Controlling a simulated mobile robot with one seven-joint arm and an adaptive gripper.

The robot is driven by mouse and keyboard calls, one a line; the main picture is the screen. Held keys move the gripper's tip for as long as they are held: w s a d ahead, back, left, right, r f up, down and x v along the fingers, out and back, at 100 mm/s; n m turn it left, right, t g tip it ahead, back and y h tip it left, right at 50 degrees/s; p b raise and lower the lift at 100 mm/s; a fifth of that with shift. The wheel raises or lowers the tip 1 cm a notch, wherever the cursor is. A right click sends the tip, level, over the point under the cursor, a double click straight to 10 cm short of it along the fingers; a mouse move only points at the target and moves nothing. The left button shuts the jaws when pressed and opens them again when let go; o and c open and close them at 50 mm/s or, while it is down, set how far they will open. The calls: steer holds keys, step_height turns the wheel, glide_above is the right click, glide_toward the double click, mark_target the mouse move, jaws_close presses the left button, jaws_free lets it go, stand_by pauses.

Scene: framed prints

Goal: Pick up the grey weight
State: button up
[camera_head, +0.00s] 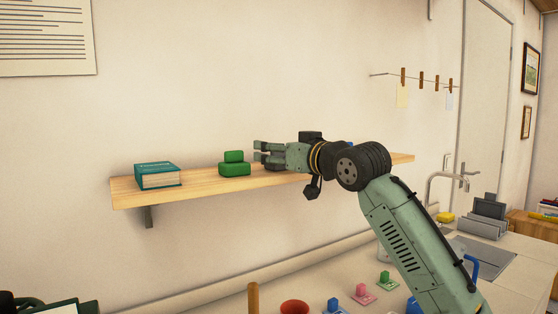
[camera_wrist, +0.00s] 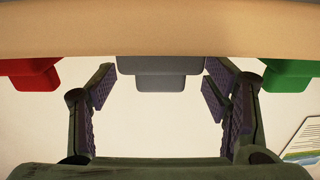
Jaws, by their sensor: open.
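The grey weight (camera_wrist: 160,65) shows in the wrist view, with a wide block and a narrower block joined to it. It is against the pale wooden shelf (camera_wrist: 160,30) at the top of that view. My gripper (camera_wrist: 160,82) is open, with one finger on each side of the weight, and the weight lines up with the gap. I cannot tell whether the fingertips reach past its near face. In the head view my gripper (camera_head: 257,151) is level over the shelf (camera_head: 205,188), and it mostly hides the weight.
A green weight (camera_head: 235,168) stands just left of my gripper on the shelf, with a teal book (camera_head: 158,175) farther left. A red weight (camera_wrist: 30,72) is on the other side in the wrist view. Below is a counter with small coloured items (camera_head: 363,293).

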steer(key=shift+c, duration=0.6)
jaws_close()
